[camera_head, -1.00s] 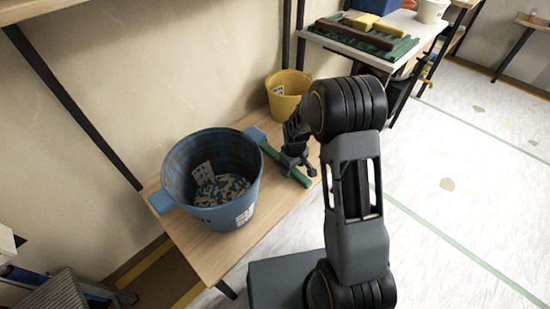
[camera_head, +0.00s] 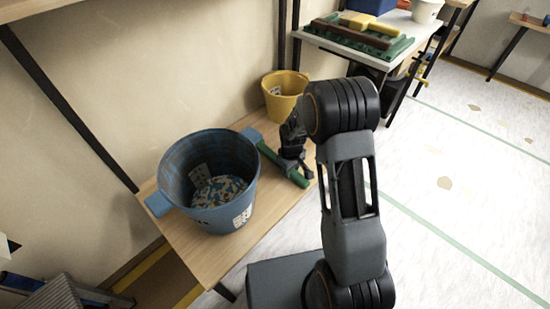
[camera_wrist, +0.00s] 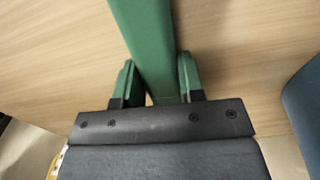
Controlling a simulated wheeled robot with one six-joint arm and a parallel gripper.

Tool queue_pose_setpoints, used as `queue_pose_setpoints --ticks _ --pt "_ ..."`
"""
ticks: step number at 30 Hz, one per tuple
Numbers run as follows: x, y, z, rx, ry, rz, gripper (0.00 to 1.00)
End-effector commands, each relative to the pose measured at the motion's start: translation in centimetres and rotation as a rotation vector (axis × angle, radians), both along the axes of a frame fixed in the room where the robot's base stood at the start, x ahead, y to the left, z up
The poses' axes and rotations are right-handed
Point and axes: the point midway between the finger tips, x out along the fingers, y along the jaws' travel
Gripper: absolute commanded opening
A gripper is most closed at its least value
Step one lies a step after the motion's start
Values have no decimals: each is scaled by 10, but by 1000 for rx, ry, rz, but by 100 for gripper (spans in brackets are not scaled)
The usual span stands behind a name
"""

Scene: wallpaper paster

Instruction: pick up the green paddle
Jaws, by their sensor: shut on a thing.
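The green paddle (camera_head: 267,154) is a long, narrow bar beside the blue bucket, low over the wooden bench. My gripper (camera_head: 293,169) is at the paddle and hides part of its length in the head view. In the wrist view the green paddle (camera_wrist: 148,35) runs up between the two fingers of my gripper (camera_wrist: 160,82). The fingers are shut on it, one on each side. I cannot tell whether the paddle still touches the bench.
The blue bucket (camera_head: 212,212), with scraps inside, stands close left on the wooden bench (camera_head: 205,254). A yellow bucket (camera_head: 283,105) stands behind my gripper. A white table (camera_head: 384,66) with green and brown tools is at the back right. Open floor lies right.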

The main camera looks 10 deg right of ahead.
Motion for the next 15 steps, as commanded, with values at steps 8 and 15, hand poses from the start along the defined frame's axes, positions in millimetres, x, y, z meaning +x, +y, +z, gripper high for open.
queue_pose_setpoints --ticks 8,15 --pt "1 0 22 0 -4 0 12" --pt "1 0 66 0 -4 0 12"
